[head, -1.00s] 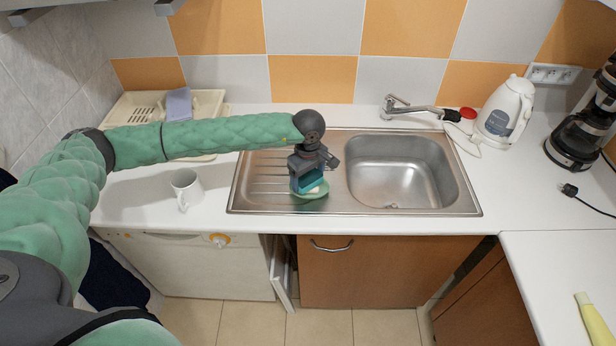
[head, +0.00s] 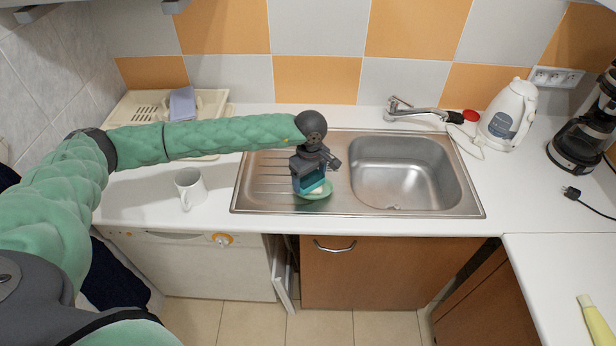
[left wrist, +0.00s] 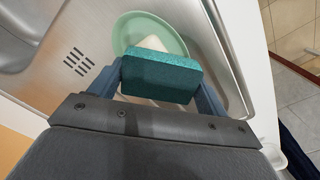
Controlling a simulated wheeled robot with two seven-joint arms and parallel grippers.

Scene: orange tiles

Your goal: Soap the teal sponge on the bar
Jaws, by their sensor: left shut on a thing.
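My left gripper (head: 311,184) is shut on the teal sponge (left wrist: 160,74), which spans between its two fingers in the left wrist view. The sponge also shows in the head view (head: 316,188). A pale soap bar (left wrist: 152,43) lies on a round green dish (left wrist: 173,28), partly hidden behind the sponge. In the head view the dish (head: 318,196) sits on the sink's ribbed drainboard (head: 262,180), under the gripper. The sponge is at or just above the bar; I cannot tell whether they touch. My right gripper is not in view.
The sink basin (head: 405,175) is right of the dish, with a faucet (head: 415,111) behind it. A white mug (head: 190,188) stands left of the sink. A cream dish rack (head: 135,110), a kettle (head: 508,115) and a coffee maker (head: 585,125) stand farther back.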

